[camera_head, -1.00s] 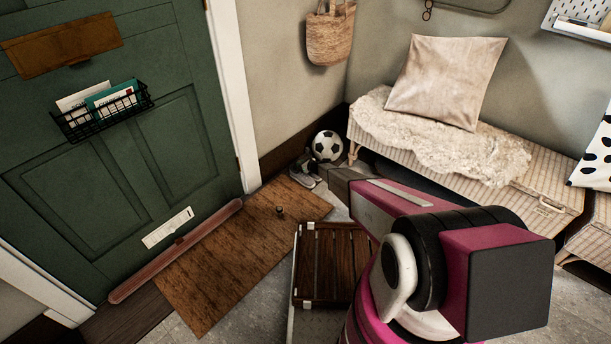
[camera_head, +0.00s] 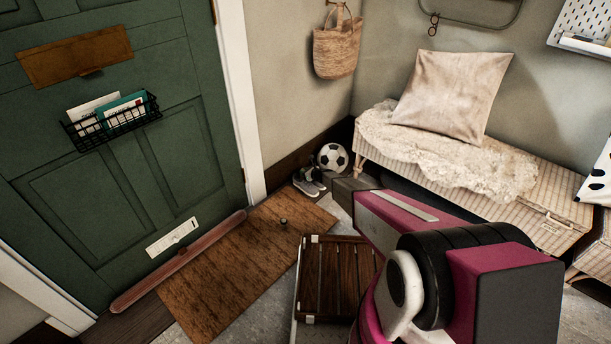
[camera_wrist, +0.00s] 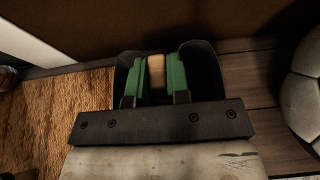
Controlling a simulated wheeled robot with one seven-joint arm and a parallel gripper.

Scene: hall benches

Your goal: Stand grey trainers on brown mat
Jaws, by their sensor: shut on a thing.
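The grey trainers (camera_head: 309,182) are dark grey with pale soles. In the head view they are by the wall, beyond the right end of the brown mat (camera_head: 235,270) and left of the football. My gripper reaches them from the right; its fingertips are hard to make out there. In the wrist view my gripper (camera_wrist: 156,75) has its green pads closed on a narrow tan part, between dark rounded shapes that look like the trainers (camera_wrist: 205,65). Their lower parts are hidden by the gripper. The mat (camera_wrist: 45,120) shows to the left.
The football (camera_head: 332,157) is close to the trainers on the right, also in the wrist view (camera_wrist: 304,90). A small dark knob-like object (camera_head: 284,222) is on the mat. A reddish draught excluder (camera_head: 180,262) lies along the green door. A wicker bench (camera_head: 460,185) stands right.

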